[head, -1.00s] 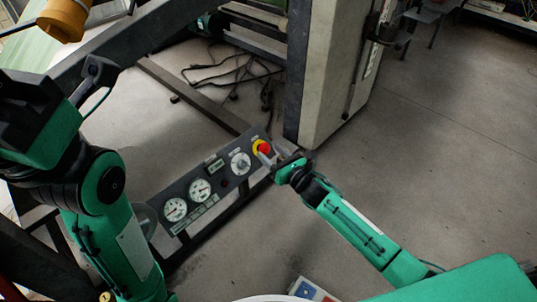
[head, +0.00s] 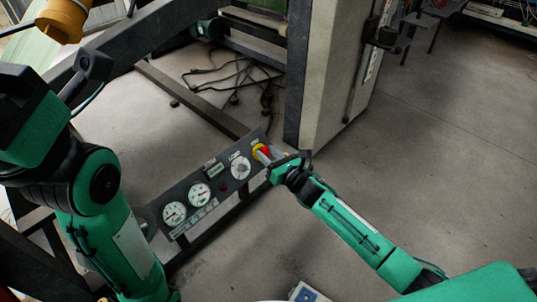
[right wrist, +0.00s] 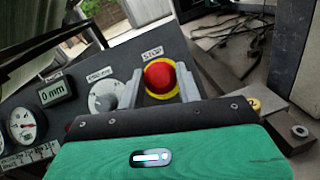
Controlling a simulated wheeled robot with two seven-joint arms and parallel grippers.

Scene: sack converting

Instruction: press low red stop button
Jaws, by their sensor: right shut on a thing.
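The red stop button (head: 265,150) sits on a yellow ring at the right end of a dark, low control panel (head: 221,177). In the right wrist view the red button (right wrist: 160,75) is under a STOP label. My right gripper (head: 266,156) is at the button, its grey fingers on either side of it. The right wrist view shows this gripper (right wrist: 159,85) shut around the button; the palm hides the lower part of the contact.
A grey knob (right wrist: 102,96), dial gauges (head: 173,214) and a small display (right wrist: 51,93) share the panel. A pale machine column (head: 337,70) stands behind it. Loose black cables (head: 235,75) lie on the floor behind. Floor at the right is open.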

